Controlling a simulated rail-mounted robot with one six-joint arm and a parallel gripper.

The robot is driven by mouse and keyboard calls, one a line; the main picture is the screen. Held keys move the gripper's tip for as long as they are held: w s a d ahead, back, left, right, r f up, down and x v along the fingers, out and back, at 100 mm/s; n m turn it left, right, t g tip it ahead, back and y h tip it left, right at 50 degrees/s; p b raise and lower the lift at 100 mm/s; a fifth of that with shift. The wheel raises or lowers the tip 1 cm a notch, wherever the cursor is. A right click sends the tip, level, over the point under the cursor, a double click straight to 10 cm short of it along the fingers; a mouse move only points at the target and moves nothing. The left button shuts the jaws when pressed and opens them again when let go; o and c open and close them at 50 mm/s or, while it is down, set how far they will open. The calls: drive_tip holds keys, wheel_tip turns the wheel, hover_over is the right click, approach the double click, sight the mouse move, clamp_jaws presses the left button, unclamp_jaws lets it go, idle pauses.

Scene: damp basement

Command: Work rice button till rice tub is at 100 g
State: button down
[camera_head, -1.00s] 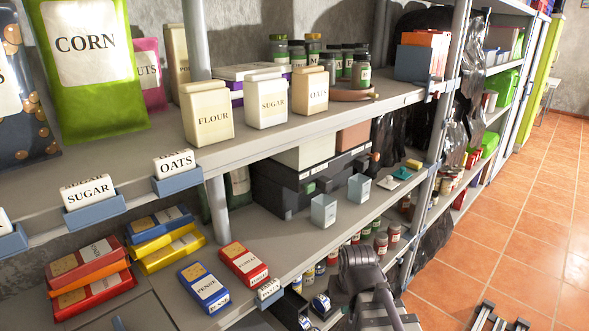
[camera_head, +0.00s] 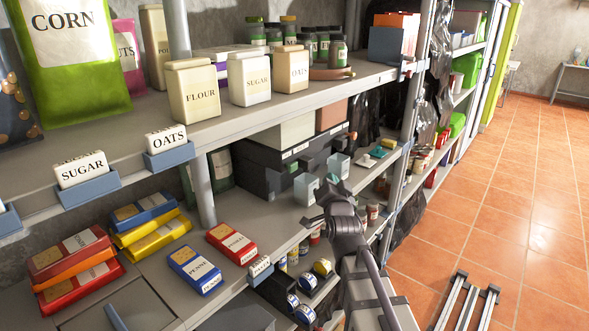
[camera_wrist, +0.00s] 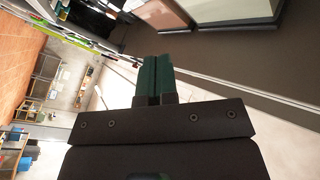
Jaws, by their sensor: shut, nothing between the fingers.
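A black unit (camera_head: 262,170) stands on the middle shelf under a cream box (camera_head: 283,135) and a salmon box (camera_head: 331,113). A small green piece (camera_head: 293,168) shows on its front; its labels are too small to read. Two pale grey tubs, a left one (camera_head: 306,189) and a right one (camera_head: 339,165), stand before the unit. I cannot tell which is the rice tub, and no weight reading is legible. My gripper (camera_head: 333,181) is near the tubs at the shelf front. In the wrist view its teal fingers (camera_wrist: 154,75) are shut and empty.
The upper shelf edge, with flour (camera_head: 194,90), sugar (camera_head: 249,80) and oats (camera_head: 292,69) canisters, overhangs the unit. A shelf post (camera_head: 405,115) stands to the right. Tiled floor (camera_head: 480,200) is open at right.

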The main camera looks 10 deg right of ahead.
sight(291, 166)
drive_tip(key=w+a, duration=0.6)
drive_tip(key=shift+w, duration=0.3)
idle(2.0)
drive_tip(key=shift+w+a, duration=0.2)
drive_tip(key=shift+w, duration=0.1)
drive_tip(key=shift+w+a, duration=0.45)
drive_tip(key=shift+w, duration=0.05)
idle(0.9)
drive_tip(key=shift+s+d, duration=0.7)
drive_tip(key=shift+s, duration=0.1)
